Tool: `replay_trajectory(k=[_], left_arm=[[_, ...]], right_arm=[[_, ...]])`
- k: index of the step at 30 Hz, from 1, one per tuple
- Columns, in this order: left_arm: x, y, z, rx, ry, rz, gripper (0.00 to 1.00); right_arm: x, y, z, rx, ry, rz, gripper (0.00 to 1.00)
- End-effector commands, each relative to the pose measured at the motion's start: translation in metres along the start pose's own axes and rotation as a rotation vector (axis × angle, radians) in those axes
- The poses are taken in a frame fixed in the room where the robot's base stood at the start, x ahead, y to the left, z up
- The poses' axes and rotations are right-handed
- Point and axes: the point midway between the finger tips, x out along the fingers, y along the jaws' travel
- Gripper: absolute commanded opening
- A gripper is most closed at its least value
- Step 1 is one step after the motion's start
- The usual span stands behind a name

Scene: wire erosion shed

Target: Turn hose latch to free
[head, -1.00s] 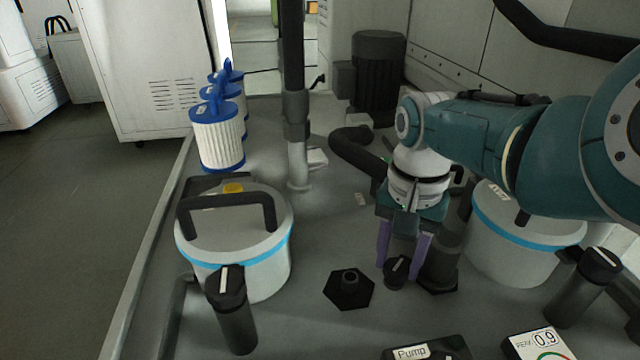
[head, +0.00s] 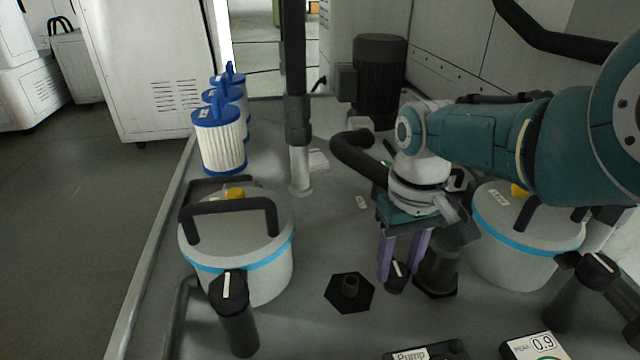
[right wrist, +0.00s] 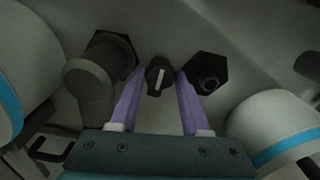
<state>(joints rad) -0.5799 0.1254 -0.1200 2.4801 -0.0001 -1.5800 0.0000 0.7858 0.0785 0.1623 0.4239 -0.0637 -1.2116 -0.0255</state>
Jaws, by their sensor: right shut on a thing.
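The hose latch (head: 397,278) is a small black knob with a white line on top, standing on the grey deck. My right gripper (head: 399,268) points down with its purple fingers on either side of the latch, shut on it. In the right wrist view the latch (right wrist: 159,76) sits between the two fingertips, its white line nearly upright in the picture. A black hose elbow (head: 437,268) stands right beside it, and an open hexagonal port (head: 349,292) lies to its left. My left gripper is not in view.
Two grey canisters with blue bands stand on the left (head: 262,258) and right (head: 513,254). Black-capped valve handles (head: 231,296) (head: 596,268) stand in front of them. A Pump box (head: 428,352) and a gauge panel (head: 535,346) sit at the near edge. White filters (head: 219,148) stand behind left.

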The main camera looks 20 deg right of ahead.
Motion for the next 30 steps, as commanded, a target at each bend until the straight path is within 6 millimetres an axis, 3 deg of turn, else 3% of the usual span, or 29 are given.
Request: replay_trajectory(k=[18,19,27,30], left_arm=[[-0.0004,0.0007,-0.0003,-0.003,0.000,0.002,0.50],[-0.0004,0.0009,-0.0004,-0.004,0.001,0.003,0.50],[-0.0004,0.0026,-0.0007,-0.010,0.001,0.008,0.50],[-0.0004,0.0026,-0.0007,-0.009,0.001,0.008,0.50]], right_arm=[[-0.0004,-0.0001,-0.0001,-0.044,0.000,-0.001,0.00],[-0.0004,-0.0001,-0.0001,-0.044,0.000,-0.001,0.48],[-0.0003,-0.0001,-0.0001,-0.043,0.000,0.000,0.77],[-0.0002,0.0000,-0.0001,-0.043,0.000,0.000,0.77]])
